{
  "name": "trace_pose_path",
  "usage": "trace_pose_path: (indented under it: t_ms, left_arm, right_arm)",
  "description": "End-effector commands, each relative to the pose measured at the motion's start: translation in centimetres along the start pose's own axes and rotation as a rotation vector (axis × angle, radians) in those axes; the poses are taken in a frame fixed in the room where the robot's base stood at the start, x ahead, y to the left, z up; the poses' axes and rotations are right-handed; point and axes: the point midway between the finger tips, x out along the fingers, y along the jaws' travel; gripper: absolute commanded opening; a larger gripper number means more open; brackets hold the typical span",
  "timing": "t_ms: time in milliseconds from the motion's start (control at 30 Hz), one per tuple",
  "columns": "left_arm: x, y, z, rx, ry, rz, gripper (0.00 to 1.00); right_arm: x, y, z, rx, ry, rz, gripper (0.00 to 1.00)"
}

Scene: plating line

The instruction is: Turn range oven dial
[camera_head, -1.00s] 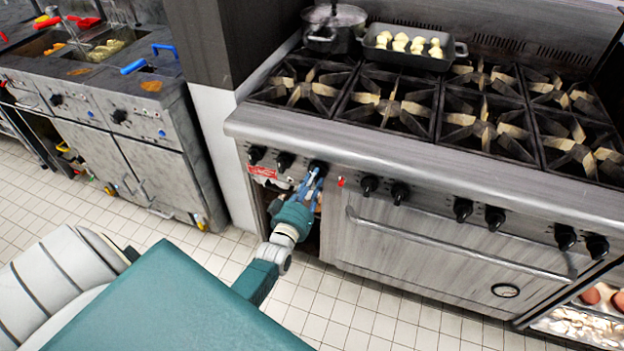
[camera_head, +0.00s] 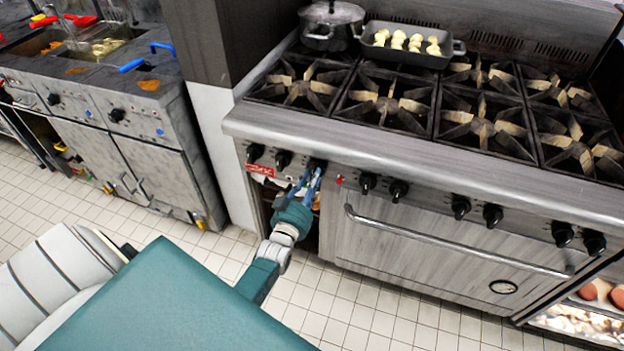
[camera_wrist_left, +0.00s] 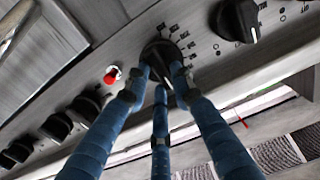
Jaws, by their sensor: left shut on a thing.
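The range (camera_head: 400,205) is a steel stove with a row of black dials along its front panel. My left gripper (camera_head: 313,172) is at the third dial from the left, below the cooktop edge. The dial (camera_head: 317,164) is partly hidden by the fingers in the head view. The oven door (camera_head: 450,240) is shut. My right gripper is not in view.
A red indicator light (camera_wrist_left: 112,74) sits beside the held dial, with other dials (camera_wrist_left: 238,20) on both sides. A pot (camera_head: 332,25) and a tray of pale pieces (camera_head: 408,55) stand on the cooktop. A fryer station (camera_head: 110,130) is at left.

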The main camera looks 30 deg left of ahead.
Motion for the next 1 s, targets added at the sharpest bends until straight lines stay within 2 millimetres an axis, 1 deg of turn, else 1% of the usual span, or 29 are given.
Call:
trace_pose_path:
  t_ms: [33,167,200,300,567,667,767,867,1000]
  left_arm:
    - [-0.1,0.1,0.3,0.004,-0.007,0.001,0.0]
    - [-0.1,0.1,0.3,0.004,-0.007,0.001,0.0]
    - [-0.1,0.0,0.3,0.004,-0.007,0.001,0.25]
    - [-0.1,0.0,0.3,0.003,-0.006,0.001,0.43]
    - [-0.1,0.0,0.1,0.001,-0.003,0.0,0.43]
    - [-0.5,0.0,0.2,0.001,-0.004,0.0,0.43]
    - [-1.8,0.0,0.3,0.001,-0.005,0.0,0.43]
    - [-3.7,0.0,0.3,0.0,-0.006,0.0,0.43]
    - [-6.9,0.0,0.3,0.001,-0.007,0.0,0.43]
  right_arm:
    - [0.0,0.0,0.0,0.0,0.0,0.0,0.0]
    - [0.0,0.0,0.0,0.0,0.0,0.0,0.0]
    - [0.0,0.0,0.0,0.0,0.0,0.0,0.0]
    - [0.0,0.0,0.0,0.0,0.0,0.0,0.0]
    - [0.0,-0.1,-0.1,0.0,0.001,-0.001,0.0]
    - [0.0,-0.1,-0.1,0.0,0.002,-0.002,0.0]
    - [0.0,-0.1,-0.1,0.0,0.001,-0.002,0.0]
    - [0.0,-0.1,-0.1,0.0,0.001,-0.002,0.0]
    - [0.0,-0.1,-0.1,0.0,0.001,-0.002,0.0]
